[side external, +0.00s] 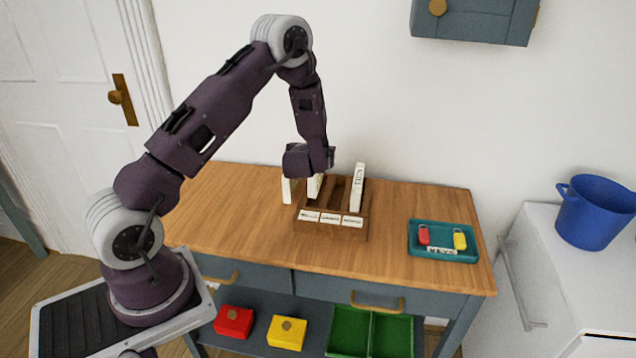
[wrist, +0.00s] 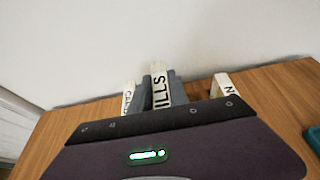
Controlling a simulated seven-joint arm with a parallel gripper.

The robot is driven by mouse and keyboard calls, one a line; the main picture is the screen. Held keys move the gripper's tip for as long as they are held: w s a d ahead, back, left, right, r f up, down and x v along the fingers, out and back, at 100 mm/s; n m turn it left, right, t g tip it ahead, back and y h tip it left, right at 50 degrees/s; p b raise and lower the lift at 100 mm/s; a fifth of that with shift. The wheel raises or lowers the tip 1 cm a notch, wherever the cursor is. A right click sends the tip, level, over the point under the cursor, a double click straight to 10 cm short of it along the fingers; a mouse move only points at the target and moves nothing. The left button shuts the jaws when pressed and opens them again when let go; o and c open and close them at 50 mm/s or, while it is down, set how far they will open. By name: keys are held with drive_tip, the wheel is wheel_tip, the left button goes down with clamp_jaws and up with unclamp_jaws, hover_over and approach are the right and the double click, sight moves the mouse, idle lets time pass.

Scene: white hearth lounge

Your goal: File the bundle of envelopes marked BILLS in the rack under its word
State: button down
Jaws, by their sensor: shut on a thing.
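My gripper (side external: 315,174) is shut on the BILLS bundle (side external: 314,187), a white upright block. In the wrist view the letters ILLS show on the bundle (wrist: 160,88) between the grey fingers. The brown wooden rack (side external: 331,228) stands on the counter, with three white labels on its front that are too small to read. The held bundle is at the rack's left slot; I cannot tell how deep it sits. The middle slot looks empty. A bundle reading NOTES (side external: 357,188) stands in the right slot.
Another white bundle (side external: 288,190) stands close to the rack's left side; its word is unclear. A teal tray (side external: 444,252) with a red and a yellow tag lies to the right. Counter (side external: 240,225) in front is clear. A wall cabinet (side external: 475,22) hangs above right.

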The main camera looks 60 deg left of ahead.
wheel_tip(320, 180, down, 6)
drive_tip(key=shift+r, duration=0.15)
drive_tip(key=c, duration=1.3)
unclamp_jaws()
drive_tip(key=shift+o, duration=0.2)
